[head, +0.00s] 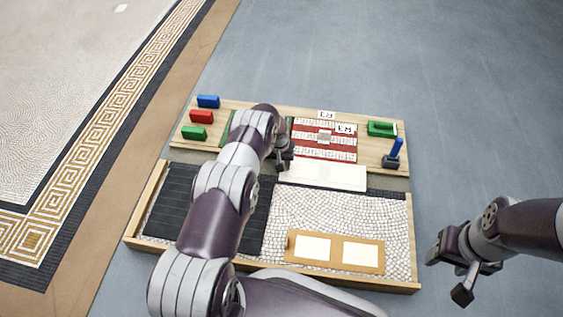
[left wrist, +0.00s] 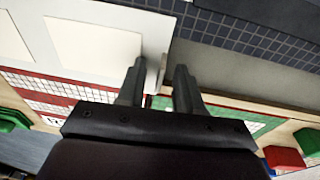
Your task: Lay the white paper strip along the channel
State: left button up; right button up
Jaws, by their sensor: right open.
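The white paper strip (head: 335,177) lies in the head view between the upper board and the lower mosaic panel, over the right part of the grey channel (head: 392,184). In the left wrist view the strip (left wrist: 98,22) has a small upright white tab near its end. My left gripper (left wrist: 160,72) has its fingers on either side of this tab, with a gap showing on the right; in the head view it (head: 284,160) is at the strip's left end, partly hidden by my arm. My right gripper (head: 449,272) is open and empty, right of the panel.
The upper board carries blue (head: 208,101), red (head: 201,116) and green blocks (head: 194,132), a red-and-white mosaic (head: 325,152), a green holder (head: 382,128) and a blue-handled tool (head: 396,148). A wooden frame (head: 335,239) with two white cards lies on the pale mosaic (head: 340,208). Floor on the right is clear.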

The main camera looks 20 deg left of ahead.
pick_arm(q)
jog(key=s+d+r+p, duration=0.2)
jog(key=s+r+p, duration=0.1)
jog(key=r, duration=0.6)
jog(key=s+d+r+m+p, duration=0.1)
jog(key=s+r+p, duration=0.1)
jog(key=r, duration=0.8)
jog(key=s+d+r+p, duration=0.2)
jog(key=s+r+p, duration=0.1)
jog(key=r, duration=0.6)
jog(key=s+d+r, duration=0.1)
jog(key=s+r, duration=0.2)
jog(key=s, duration=0.4)
jog(key=s+d+r+m, duration=0.1)
jog(key=s+d+r, duration=0.1)
jog(key=s+r, duration=0.2)
jog(key=s+d+r+m, duration=0.1)
jog(key=s+r, duration=0.3)
jog(key=s, duration=0.7)
jog(key=shift+d+r, duration=0.2)
jog(key=shift+d, duration=0.5)
notch_tip(320, 180, up, 50)
jog(key=p, duration=4.9)
jog(key=shift+f+p, duration=0.2)
jog(key=shift+p, duration=0.1)
